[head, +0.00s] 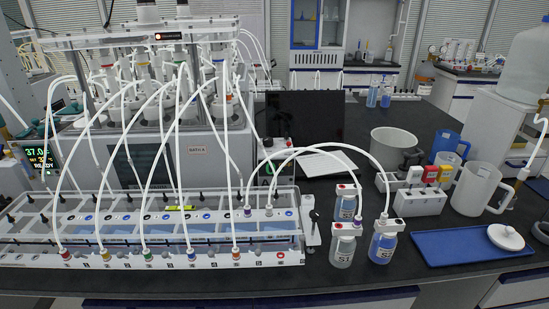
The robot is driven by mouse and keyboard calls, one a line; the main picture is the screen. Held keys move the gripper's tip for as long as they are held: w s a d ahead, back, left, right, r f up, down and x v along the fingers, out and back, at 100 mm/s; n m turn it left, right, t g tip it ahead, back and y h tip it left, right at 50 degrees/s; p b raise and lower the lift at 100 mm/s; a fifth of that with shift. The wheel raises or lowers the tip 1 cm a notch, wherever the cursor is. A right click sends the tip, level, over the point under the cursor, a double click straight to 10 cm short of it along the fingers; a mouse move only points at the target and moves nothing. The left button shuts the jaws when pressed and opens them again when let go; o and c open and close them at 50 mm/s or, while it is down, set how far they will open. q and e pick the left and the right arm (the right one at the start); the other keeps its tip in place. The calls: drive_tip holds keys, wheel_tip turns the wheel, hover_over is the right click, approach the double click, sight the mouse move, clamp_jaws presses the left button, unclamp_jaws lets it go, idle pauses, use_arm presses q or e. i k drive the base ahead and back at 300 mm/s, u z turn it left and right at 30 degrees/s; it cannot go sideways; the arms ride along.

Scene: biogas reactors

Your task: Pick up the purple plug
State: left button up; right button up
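The purple plug (247,211) is a small plug on the end of a white tube. It sits upright at the right end of the back rail of the white rack (150,259). Its tube arcs up and to the right toward the bottles. A grey plug (268,210) stands close to its right. Along the rack's front rail are a red plug (66,255), a yellow plug (105,255), a green plug (148,256), a blue plug (192,255) and an orange plug (236,253). Neither of my grippers is in view.
White tubes arch over the rack. Right of it stand bottle S1 (342,250), bottle S2 (382,247) and another small bottle (346,207). Farther right are a blue tray (450,246), white jugs and a pot (390,143). A laptop (305,117) is behind.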

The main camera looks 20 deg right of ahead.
sight(358, 218)
drive_tip(key=u, duration=2.4)
drive_tip(key=k, duration=1)
drive_tip(key=z, duration=1.8)
